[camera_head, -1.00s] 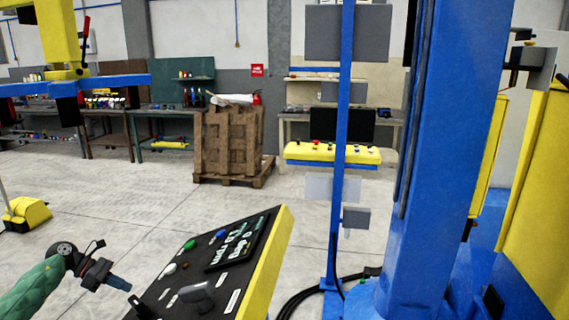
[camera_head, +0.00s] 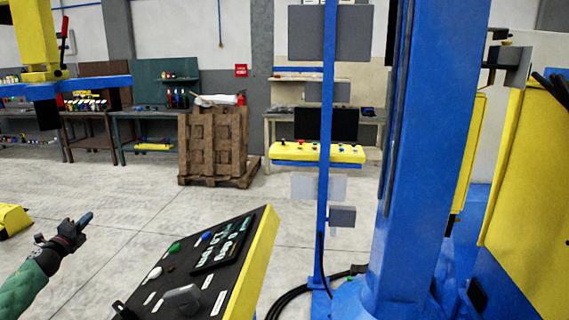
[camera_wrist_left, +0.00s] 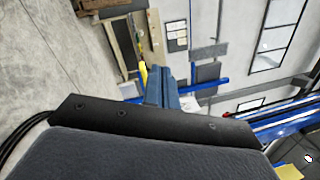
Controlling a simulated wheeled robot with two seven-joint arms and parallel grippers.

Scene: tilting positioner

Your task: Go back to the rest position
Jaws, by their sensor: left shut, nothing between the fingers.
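My left gripper (camera_head: 86,218) is at the lower left of the head view, on an arm with a green sleeve. Its fingers are shut with nothing between them and point up and to the right. It is apart from the control panel (camera_head: 262,262), a black sloped face with yellow sides. In the left wrist view the closed fingers (camera_wrist_left: 162,84) show beyond the dark gripper body. The panel has a green button (camera_head: 173,248), a blue button, a white button, a small display (camera_head: 222,245) and a grey knob. My right gripper is not in view.
A blue column (camera_head: 425,150) and a thin blue post (camera_head: 325,180) stand to the right of the panel. Black cables (camera_head: 290,300) lie on the floor by their base. Stacked wooden pallets (camera_head: 215,145) and workbenches stand at the back. The floor between is clear.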

